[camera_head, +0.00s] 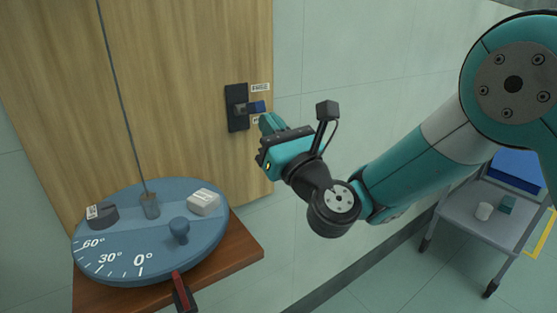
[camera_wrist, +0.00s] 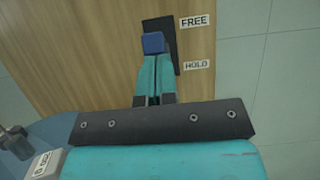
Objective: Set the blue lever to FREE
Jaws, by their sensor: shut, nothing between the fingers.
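The blue lever (camera_head: 257,106) sticks out from a black plate (camera_head: 236,122) on the wooden panel. In the wrist view the lever's blue end (camera_wrist: 153,43) shows just beyond my fingertips. A FREE label (camera_wrist: 195,21) is at the upper right of the plate and a HOLD label (camera_wrist: 196,65) is lower down. The lever's end lies between the heights of the two labels. My gripper (camera_head: 268,122) is shut and empty, its teal fingers (camera_wrist: 153,75) together, with the tips at or very near the lever's end. I cannot tell whether they touch it.
A round blue dial table (camera_head: 115,250) with degree marks, a blue knob (camera_head: 180,229) and a white block (camera_head: 203,202) stands on a wooden shelf (camera_head: 235,257) at lower left. A thin rod (camera_head: 118,85) rises from it. A grey cart (camera_head: 460,215) is at right.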

